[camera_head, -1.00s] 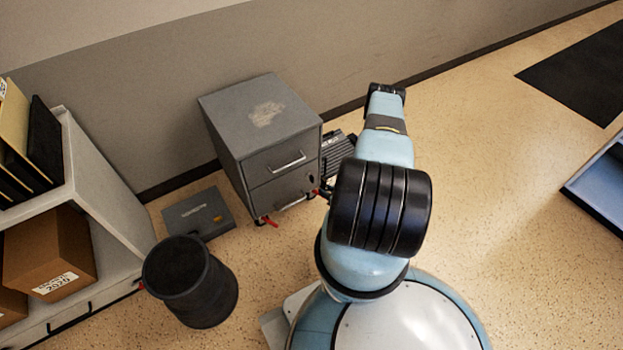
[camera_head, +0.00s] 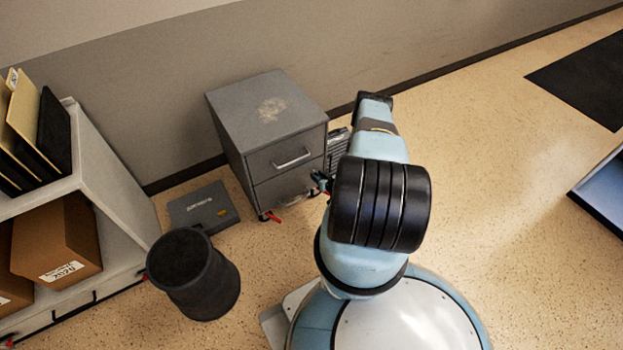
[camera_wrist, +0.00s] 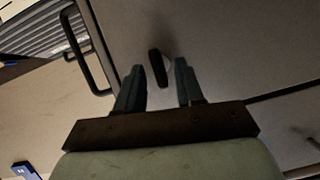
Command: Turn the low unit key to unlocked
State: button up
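The low unit is a grey two-drawer cabinet (camera_head: 243,157) against the wall in the head view. Its drawer front (camera_wrist: 240,50) fills much of the wrist view. A dark, flat key (camera_wrist: 156,62) stands out from that front. My gripper (camera_wrist: 159,69) is open, with one finger on each side of the key. Gaps show between the key and both fingers, so it is not gripped. In the head view my gripper (camera_head: 321,182) is at the right part of the cabinet front, and the key cannot be made out there.
A drawer handle (camera_wrist: 87,50) is left of my fingers in the wrist view. A black bin (camera_head: 195,280) and a flat grey case (camera_head: 203,207) are on the floor left of the cabinet. A shelf (camera_head: 118,185) stands further left. Floor to the right is open.

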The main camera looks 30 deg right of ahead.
jog(key=shift+w+f, duration=0.2)
jog(key=shift+w, duration=0.35)
jog(key=shift+c, duration=0.4)
grip_shut()
